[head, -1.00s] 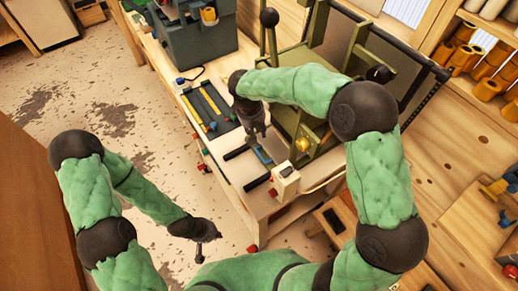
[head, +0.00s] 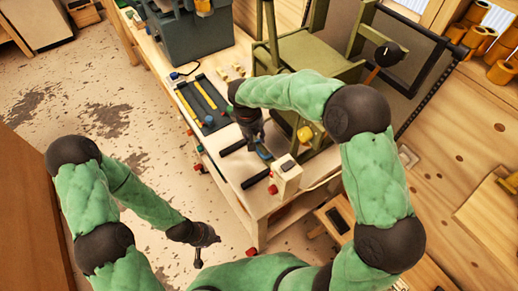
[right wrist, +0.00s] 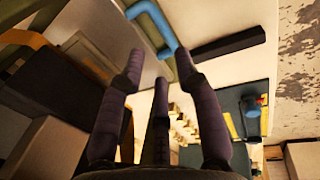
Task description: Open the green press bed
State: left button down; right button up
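The green press (head: 305,50) stands on the workbench at the top middle of the head view, partly hidden by my right arm. A blue handle (head: 264,153) lies low at its front. It also shows in the right wrist view (right wrist: 150,18) as a bent blue bar on a pale surface. My right gripper (head: 256,140) is over the handle, fingers pointing down. In the right wrist view its fingers (right wrist: 160,62) are apart, with the blue bar just beyond the tips. Contact cannot be told. My left gripper (head: 200,252) hangs low over the floor, away from the bench.
A dark tray with yellow strips (head: 203,102) lies left of the press, and a grey-green toolbox (head: 190,35) stands behind it. A black bar (right wrist: 228,43) lies beside the blue handle. A pale box with a red knob (head: 287,178) sits at the bench's front.

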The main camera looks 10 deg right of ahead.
aim_at(260, 150)
jog(key=f, duration=0.2)
jog(key=d+f+b, duration=0.1)
jog(key=f, duration=0.5)
jog(key=shift+w+d+f+b, duration=0.15)
jog(key=shift+w+b, duration=0.15)
jog(key=shift+b, duration=0.1)
jog(key=shift+c, duration=0.3)
grip_shut()
